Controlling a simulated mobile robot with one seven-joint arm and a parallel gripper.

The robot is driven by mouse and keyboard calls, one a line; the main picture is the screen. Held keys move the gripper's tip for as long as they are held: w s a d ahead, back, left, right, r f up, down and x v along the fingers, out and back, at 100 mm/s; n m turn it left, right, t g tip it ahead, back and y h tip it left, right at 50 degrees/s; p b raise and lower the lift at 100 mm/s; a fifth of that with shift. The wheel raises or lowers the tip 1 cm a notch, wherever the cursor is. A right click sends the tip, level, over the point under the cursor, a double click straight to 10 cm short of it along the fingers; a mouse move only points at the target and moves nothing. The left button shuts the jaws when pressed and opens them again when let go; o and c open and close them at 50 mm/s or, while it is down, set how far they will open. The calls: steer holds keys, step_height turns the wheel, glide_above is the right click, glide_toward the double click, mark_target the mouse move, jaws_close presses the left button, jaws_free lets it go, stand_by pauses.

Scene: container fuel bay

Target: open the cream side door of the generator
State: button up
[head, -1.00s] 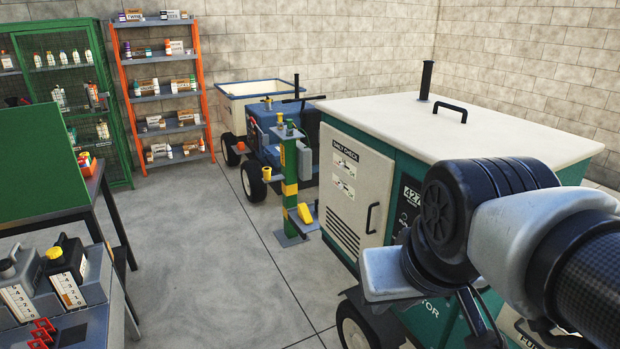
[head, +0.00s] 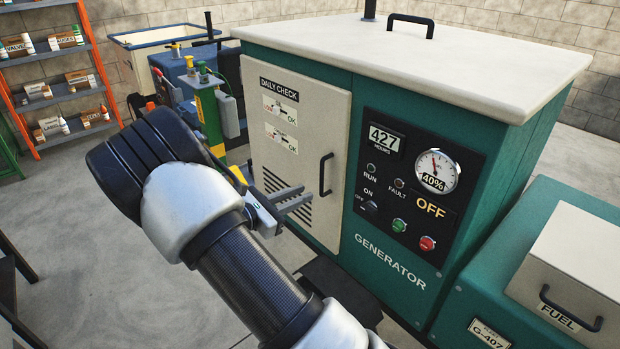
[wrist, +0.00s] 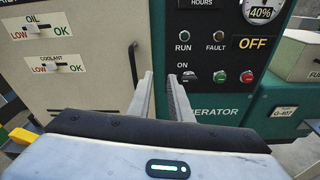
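The cream side door (head: 300,160) is on the left face of the green generator (head: 470,95) and looks shut and flush. It has a black vertical bar handle (head: 325,175) near its right edge; the handle also shows in the wrist view (wrist: 133,62). My gripper (head: 308,197) is open and empty, its two grey fingers in front of the door, pointing toward the handle side. In the wrist view, the fingers (wrist: 161,76) are apart with nothing between them, and the handle is just left of the left finger. I cannot tell the exact distance to the handle.
The control panel (head: 420,185), with its gauge and buttons, is right of the door. A cream fuel box (head: 580,265) stands at the lower right. A green and yellow post (head: 208,115) is left of the generator. Grey floor (head: 75,225) is clear at the left.

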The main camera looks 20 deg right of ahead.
mark_target(321, 175)
steer(key=w+a+f+n+t, duration=0.3)
steer(key=f+n, duration=0.1)
steer(key=b+x, duration=0.2)
steer(key=x, duration=1.5)
steer(key=shift+w+d+b, duration=0.2)
steer(key=shift+w+b, duration=0.1)
steer(key=shift+b, duration=0.05)
jaws_close()
